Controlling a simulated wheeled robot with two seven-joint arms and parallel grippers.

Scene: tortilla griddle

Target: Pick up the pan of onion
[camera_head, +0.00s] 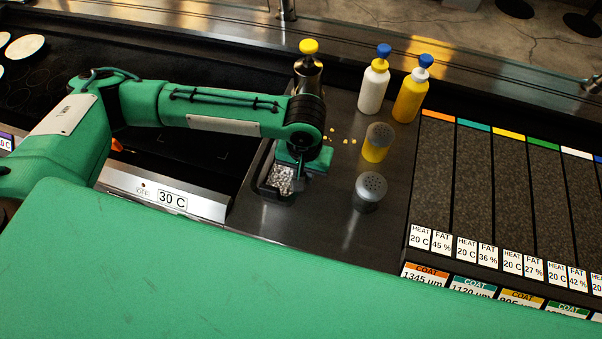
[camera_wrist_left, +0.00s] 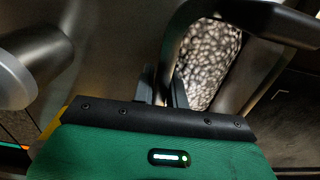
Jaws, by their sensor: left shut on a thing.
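The pan of onion (camera_head: 265,191) is a small dark pan filled with pale chopped bits. It sits on the dark counter, left of the shakers, partly hidden under my left gripper (camera_head: 299,172). In the left wrist view the pale onion (camera_wrist_left: 208,62) shows inside the dark pan rim. My left gripper (camera_wrist_left: 165,88) is shut on the pan's edge or handle; which part I cannot tell. My right gripper is not in view.
A steel bottle with a yellow cap (camera_head: 308,72) stands behind the gripper. A yellow shaker (camera_head: 376,146) and a grey shaker (camera_head: 369,193) stand to the right. White (camera_head: 373,90) and yellow (camera_head: 409,95) squeeze bottles stand behind. Yellow crumbs (camera_head: 342,140) lie between. The dark griddle (camera_head: 190,165) is left.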

